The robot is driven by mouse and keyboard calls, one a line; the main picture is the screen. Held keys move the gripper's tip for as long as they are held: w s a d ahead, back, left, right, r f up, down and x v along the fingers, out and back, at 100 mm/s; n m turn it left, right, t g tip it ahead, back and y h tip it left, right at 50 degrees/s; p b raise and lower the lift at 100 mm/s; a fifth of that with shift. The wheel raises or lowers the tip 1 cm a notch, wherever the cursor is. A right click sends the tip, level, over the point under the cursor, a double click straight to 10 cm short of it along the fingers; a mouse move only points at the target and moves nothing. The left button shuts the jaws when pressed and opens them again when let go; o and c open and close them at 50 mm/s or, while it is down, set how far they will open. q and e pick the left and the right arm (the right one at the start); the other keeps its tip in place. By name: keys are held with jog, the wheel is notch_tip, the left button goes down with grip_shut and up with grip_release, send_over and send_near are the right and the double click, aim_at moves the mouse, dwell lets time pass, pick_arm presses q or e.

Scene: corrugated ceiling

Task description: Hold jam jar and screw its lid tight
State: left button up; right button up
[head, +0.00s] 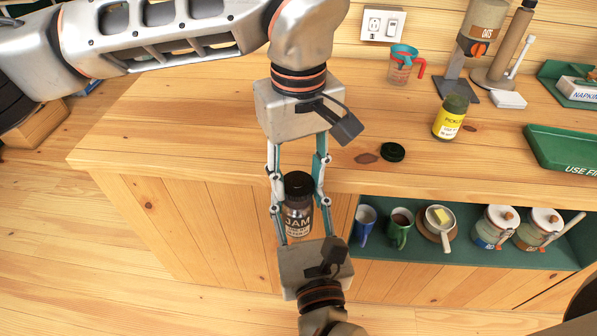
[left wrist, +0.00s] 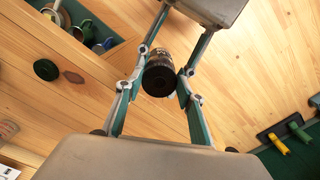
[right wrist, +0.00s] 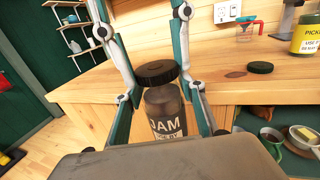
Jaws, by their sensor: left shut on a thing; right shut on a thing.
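The jam jar (head: 298,222) is dark brown with a JAM label and is held upright in the air in front of the counter. Its black lid (head: 298,184) sits on top; the right wrist view shows the lid (right wrist: 157,72) looking slightly tilted on the jar (right wrist: 165,112). My left gripper (head: 297,177) reaches down from above and is shut on the lid. My right gripper (head: 297,208) comes from the front and is shut on the jar's body. The left wrist view looks down on the lid (left wrist: 159,81) between the fingers. The threads are hidden.
A measuring cup (head: 402,68) and green trays stand behind and right. The open shelf (head: 420,258) below holds mugs, a pan and canisters. The floor at left is clear.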

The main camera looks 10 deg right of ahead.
pick_arm(q)
jog(key=shift+f, duration=0.1)
jog(key=m, duration=0.3)
jog(key=shift+a, duration=0.1)
jog(key=m, duration=1)
jog(key=shift+w+a+f+m, duration=0.1)
jog(key=shift+a+m, duration=0.05)
jog(key=shift+m, duration=0.15)
jog(key=o, duration=0.7)
jog(key=shift+o, duration=0.2)
jog(key=shift+c, duration=0.4)
